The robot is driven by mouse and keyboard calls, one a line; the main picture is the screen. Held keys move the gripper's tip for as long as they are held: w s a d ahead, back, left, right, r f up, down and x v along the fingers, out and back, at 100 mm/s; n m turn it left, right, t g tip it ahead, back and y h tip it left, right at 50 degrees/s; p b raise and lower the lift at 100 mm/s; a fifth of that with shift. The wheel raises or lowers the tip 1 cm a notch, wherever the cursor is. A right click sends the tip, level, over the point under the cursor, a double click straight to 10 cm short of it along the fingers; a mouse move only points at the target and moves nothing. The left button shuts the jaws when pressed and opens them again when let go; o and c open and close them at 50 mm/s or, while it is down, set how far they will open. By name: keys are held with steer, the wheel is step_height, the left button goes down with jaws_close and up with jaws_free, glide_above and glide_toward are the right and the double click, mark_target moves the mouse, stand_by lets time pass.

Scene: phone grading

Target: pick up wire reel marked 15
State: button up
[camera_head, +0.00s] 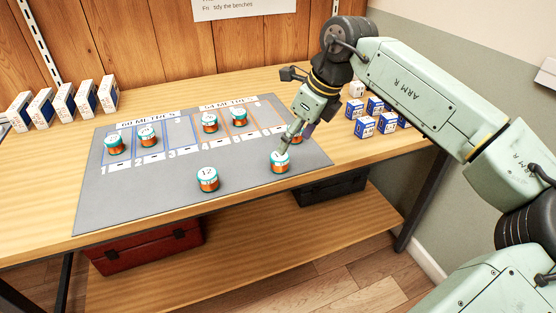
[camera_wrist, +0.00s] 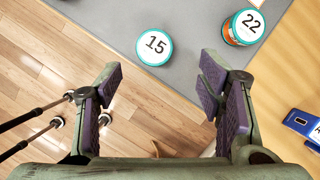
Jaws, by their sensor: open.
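The reel marked 15 (camera_wrist: 155,46) has a white top with a teal rim and stands upright near the mat's front edge in the wrist view. In the head view it appears to be the reel (camera_head: 280,162) just below my gripper (camera_head: 291,138), though its number is hard to read there. My gripper is open and empty, with purple finger pads; in the wrist view its fingertips (camera_wrist: 161,70) lie to either side, nearer the camera than reel 15. The gap between reel and fingers is hard to judge.
A reel marked 22 (camera_wrist: 243,29) stands right of reel 15. Another reel (camera_head: 207,180) stands to the left, with several more in marked lanes on the grey mat (camera_head: 130,205). Blue-and-white boxes (camera_head: 364,127) stand right of the mat. The table's front edge is close.

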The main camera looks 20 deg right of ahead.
mark_target(280, 156)
steer(key=shift+x, duration=1.05)
steer(key=p+x, duration=0.1)
steer(key=x, duration=0.1)
steer(key=a+x, duration=0.1)
steer(key=x, duration=0.2)
steer(key=shift+w+f+p, duration=0.1)
steer(key=shift+f+p, duration=0.1)
steer(key=shift+p, duration=0.15)
steer(key=c, duration=1.2)
